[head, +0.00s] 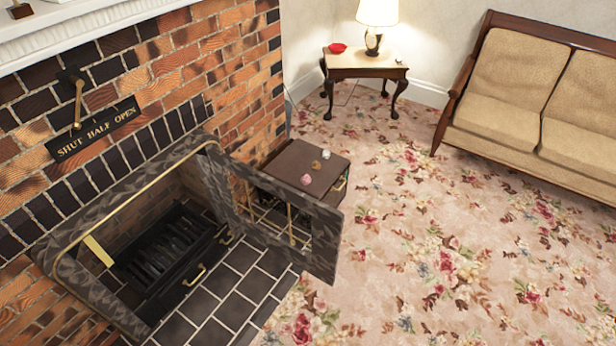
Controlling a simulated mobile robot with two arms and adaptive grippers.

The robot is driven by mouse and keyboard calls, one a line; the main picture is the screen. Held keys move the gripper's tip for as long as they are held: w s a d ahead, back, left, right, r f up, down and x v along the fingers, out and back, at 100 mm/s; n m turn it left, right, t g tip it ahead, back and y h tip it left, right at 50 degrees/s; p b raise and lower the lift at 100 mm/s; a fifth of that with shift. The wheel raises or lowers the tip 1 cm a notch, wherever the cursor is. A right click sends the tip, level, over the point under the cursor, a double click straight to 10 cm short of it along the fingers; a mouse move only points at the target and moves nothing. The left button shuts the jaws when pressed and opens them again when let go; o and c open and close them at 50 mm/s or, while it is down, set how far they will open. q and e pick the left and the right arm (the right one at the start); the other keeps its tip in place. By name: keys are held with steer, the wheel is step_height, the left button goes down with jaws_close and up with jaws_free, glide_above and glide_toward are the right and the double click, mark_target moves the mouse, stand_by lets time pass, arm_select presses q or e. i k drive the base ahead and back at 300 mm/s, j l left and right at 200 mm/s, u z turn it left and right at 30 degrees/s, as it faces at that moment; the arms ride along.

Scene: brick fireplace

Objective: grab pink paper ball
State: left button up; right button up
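A small pink paper ball (306,180) lies on the brown top of a low cabinet (290,160) beside the fireplace. A tan ball (316,165) and a whitish ball (326,154) lie close behind it on the same top, a little to the right. Nothing covers the pink ball. Neither of my grippers shows in the head view.
The open fireplace door (290,245) stands in front of the cabinet. The fireplace (150,240) is at left, with dark hearth tiles (225,305). A side table (365,68) with a lamp and a sofa (530,100) stand at the back. The floral carpet (460,250) is clear at right.

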mark_target(305, 180)
steer(key=i+l+u, duration=0.15)
steer(key=i+l, duration=0.15)
steer(key=i+l+u, duration=0.3)
steer(key=i+l, duration=0.2)
steer(key=l, duration=0.15)
steer(key=i+l+u, duration=0.15)
steer(key=l, duration=0.25)
steer(key=i+l+u, duration=0.15)
steer(key=i+l, duration=0.15)
steer(key=l, duration=0.1)
